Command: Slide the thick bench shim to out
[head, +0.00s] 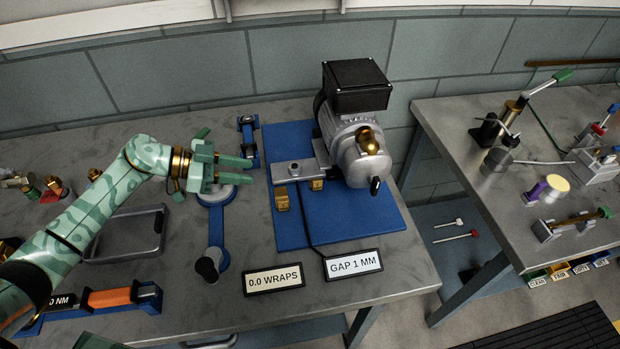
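My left gripper (246,171) is pale green and points right over the bench. Its two fingers are apart with nothing visible between them. It is just left of a grey metal bracket (292,170) at the motor's foot. Two small brass blocks sit near this bracket: one at its front left (282,200), one under its right part (317,185). I cannot tell which piece, if either, is the thick bench shim. A silver motor (352,140) with a black box on top stands on a blue plate (345,222).
A blue tool with a round ring (217,225) lies below my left gripper. Signs reading "0.0 WRAPS" (274,280) and "GAP 1 MM" (352,264) stand in front. A grey tray (128,240) lies left. A second bench (490,215) stands right, across a gap.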

